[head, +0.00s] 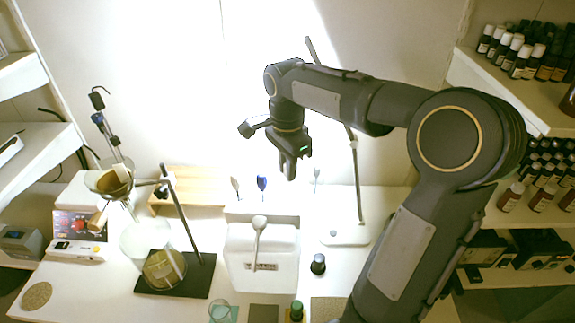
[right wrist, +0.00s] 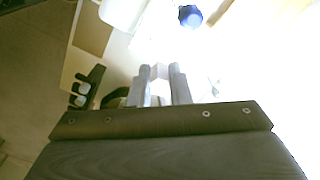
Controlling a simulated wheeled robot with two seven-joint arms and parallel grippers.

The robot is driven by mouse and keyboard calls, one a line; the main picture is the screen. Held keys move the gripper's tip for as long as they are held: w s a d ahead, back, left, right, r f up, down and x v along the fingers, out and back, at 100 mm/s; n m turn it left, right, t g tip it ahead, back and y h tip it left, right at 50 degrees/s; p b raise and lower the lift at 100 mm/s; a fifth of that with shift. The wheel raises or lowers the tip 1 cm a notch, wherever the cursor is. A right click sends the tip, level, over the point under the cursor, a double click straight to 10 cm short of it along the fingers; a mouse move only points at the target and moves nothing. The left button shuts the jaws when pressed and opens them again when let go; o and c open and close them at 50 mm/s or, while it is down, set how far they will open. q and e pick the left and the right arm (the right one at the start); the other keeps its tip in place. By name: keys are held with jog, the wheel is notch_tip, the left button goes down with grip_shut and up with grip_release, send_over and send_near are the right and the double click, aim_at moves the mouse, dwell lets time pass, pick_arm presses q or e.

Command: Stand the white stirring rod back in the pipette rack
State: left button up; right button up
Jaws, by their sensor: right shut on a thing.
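My right gripper (head: 288,172) hangs fingers-down in front of the bright back wall, above the rear of the bench. In the right wrist view its two fingers (right wrist: 164,84) are close together, shut on a pale thing, which I take to be the white stirring rod (right wrist: 160,72). The rod's length is lost in the glare in both views. A low white rack (head: 262,208), seemingly the pipette rack, stands below the gripper at the back of the bench, with a dark-blue-headed piece (head: 262,183) and paler ones upright there. My left gripper is not in view.
A glassware stand (head: 195,262) is to the left. A small dark-capped bottle (head: 318,264) is in front. Shelves of bottles flank the right.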

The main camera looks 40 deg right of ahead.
jog(key=shift+f, duration=0.15)
jog(key=shift+f+b, duration=0.7)
jog(key=shift+f, duration=0.15)
jog(key=o, duration=0.9)
jog(key=shift+r+p, duration=2.2)
jog(key=shift+r, duration=0.3)
jog(key=shift+r, duration=0.1)
